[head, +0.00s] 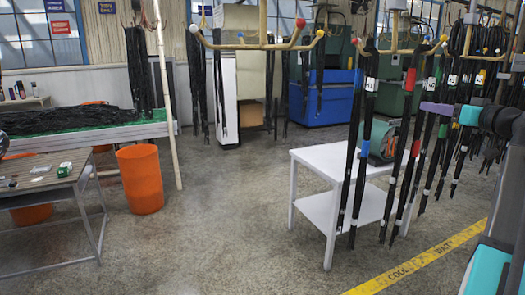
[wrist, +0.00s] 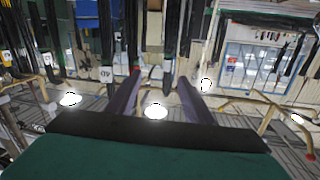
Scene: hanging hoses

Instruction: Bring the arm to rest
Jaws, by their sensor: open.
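My gripper (head: 426,107) is at the right of the head view, with purple fingers pointing left beside hanging black hoses. In the wrist view my gripper (wrist: 160,78) has its two purple fingers spread apart, with nothing held between them. Black hoses (head: 360,140) with white, red, blue and green bands hang from a tan rack (head: 400,50) over a white table. In the wrist view, which looks upside down, dark hoses (wrist: 188,25) show beyond the fingertips. Whether a hose touches a finger in the head view, I cannot tell.
The white two-level table (head: 315,160) stands below the hoses. More hoses hang from the tan rack (head: 260,42) at the centre. An orange bin (head: 140,180), a workbench (head: 45,175) and a blue machine (head: 325,105) stand around. The middle floor is clear.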

